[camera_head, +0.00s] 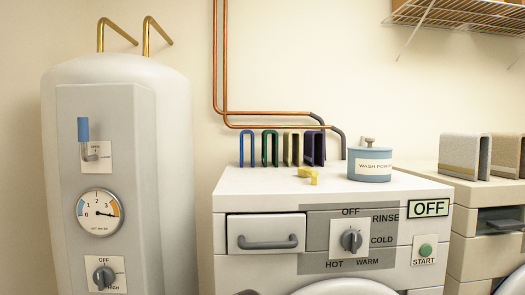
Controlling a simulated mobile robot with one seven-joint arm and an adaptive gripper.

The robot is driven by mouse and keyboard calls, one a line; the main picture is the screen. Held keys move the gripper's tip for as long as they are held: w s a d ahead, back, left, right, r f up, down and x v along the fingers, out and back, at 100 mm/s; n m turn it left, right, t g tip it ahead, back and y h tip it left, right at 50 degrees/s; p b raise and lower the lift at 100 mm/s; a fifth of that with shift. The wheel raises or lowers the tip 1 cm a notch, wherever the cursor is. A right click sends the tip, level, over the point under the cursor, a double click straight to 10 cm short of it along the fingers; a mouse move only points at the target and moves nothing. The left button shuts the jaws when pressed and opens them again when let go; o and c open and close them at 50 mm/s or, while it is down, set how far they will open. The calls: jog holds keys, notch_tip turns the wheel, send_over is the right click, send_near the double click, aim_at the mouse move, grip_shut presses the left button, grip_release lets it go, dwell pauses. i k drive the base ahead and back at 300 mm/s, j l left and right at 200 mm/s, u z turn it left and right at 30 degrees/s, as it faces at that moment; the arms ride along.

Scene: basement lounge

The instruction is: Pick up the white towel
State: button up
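A pale, whitish folded thing (461,157) with a yellowish stripe stands upright on top of the machine at the right. It looks like a folded towel, and it is the palest such piece in view. A browner, darker folded piece (507,156) stands just right of it, cut by the picture's edge. My gripper is not in view. A small dark shape shows at the bottom edge below the drawer; I cannot tell what it is.
A washing machine (260,190) stands in the middle. On it are several coloured upright arch shapes, small yellow pieces (308,174) and a blue wash powder tin (370,164). A water heater (122,170) stands left. A wire shelf (465,22) hangs above the right machine.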

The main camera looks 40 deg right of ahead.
aim_at(466, 155)
jog(key=j+z, duration=0.15)
jog(key=z, duration=2.35)
